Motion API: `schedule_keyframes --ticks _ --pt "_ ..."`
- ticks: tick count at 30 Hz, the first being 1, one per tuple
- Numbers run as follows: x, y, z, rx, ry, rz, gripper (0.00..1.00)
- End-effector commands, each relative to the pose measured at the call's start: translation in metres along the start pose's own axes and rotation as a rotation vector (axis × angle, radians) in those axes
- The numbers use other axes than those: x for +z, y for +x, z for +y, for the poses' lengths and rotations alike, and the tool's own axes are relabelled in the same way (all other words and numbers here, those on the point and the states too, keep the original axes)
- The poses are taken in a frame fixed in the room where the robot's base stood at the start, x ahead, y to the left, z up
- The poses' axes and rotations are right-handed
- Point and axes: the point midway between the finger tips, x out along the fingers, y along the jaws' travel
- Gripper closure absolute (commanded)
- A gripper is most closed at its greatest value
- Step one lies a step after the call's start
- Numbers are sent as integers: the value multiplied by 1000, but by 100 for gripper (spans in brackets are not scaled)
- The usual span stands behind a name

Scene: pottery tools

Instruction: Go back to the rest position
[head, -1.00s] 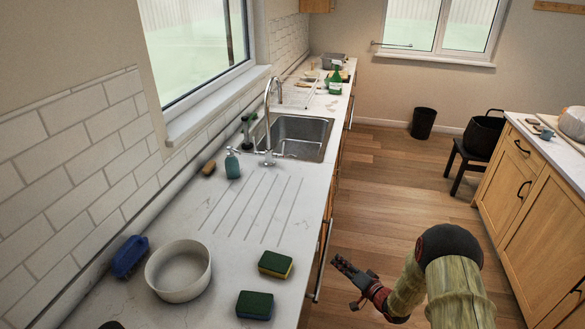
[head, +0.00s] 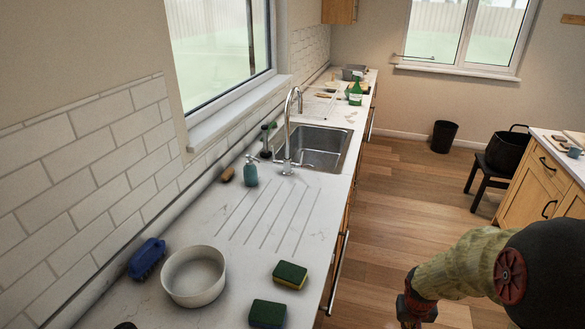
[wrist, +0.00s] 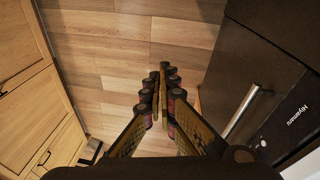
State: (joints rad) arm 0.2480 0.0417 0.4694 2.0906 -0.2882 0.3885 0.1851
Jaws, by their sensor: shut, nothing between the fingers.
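My gripper (wrist: 158,88) shows in the wrist view with its two dark jointed fingers close together at the tips and nothing between them. It is over the wood floor (wrist: 115,75), clear of the cabinets on both sides. In the head view my arm is at the lower right, bent, with its far end hanging down near the bottom edge. The fingertips are not clearly seen there.
The counter (head: 140,300) on the left bears a white bowl (head: 194,277), a blue brush (head: 147,258), sponges (head: 290,275) and a soap bottle (head: 251,172) by the sink (head: 318,143). A stool (head: 485,186) with a black pot (head: 505,150) stands right. The aisle floor between is free.

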Motion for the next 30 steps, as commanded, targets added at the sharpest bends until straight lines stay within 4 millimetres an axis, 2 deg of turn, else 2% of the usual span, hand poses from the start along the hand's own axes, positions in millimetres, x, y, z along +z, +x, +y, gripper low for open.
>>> schedule_keyframes --ticks 1,6,12,15,18,24,27,30 --pt "10 -30 -3 1 -11 -11 100" --pt "57 -109 -18 -23 -45 -61 100" --pt "106 -188 -40 -78 -74 -37 100" --pt "124 -221 -50 -108 -77 17 100" --pt "132 -251 -59 -136 -83 109 100" --pt "134 -302 -66 -161 -112 286 100" --pt "134 -316 -68 -168 -124 332 100" --pt "135 -320 -70 -172 -134 347 100"
